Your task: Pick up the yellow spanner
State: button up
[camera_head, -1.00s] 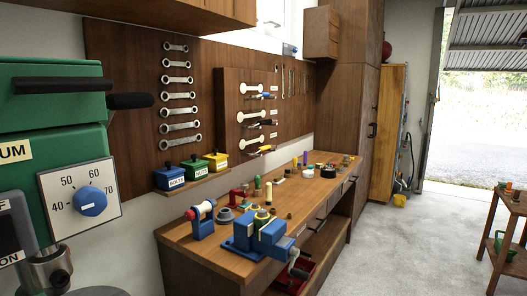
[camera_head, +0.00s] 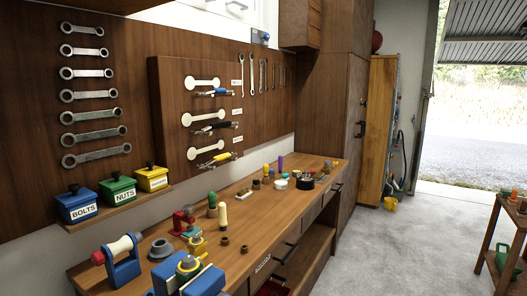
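The yellow spanner (camera_head: 216,159) hangs on the raised wooden panel (camera_head: 172,108) on the wall, left of centre. It is the lowest of three tools there and has a yellow grip with metallic parts. A white spanner-shaped outline shows behind it. A tool with a blue grip (camera_head: 217,92) hangs at the top and one with a dark grip (camera_head: 216,127) hangs in the middle. My gripper is not in view.
The workbench (camera_head: 240,221) runs below the panel, with several small parts and a blue vice (camera_head: 190,276) on it. BOLTS (camera_head: 77,206) and NUTS (camera_head: 118,191) boxes and a yellow box (camera_head: 152,179) stand on a small shelf.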

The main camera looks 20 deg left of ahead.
aim_at(226, 156)
jog(key=i+u, duration=0.2)
jog(key=i, duration=0.3)
jog(key=i+l+u, duration=0.25)
jog(key=i, duration=0.2)
jog(key=i+l+u, duration=0.2)
jog(key=i, duration=0.3)
jog(key=j, duration=0.1)
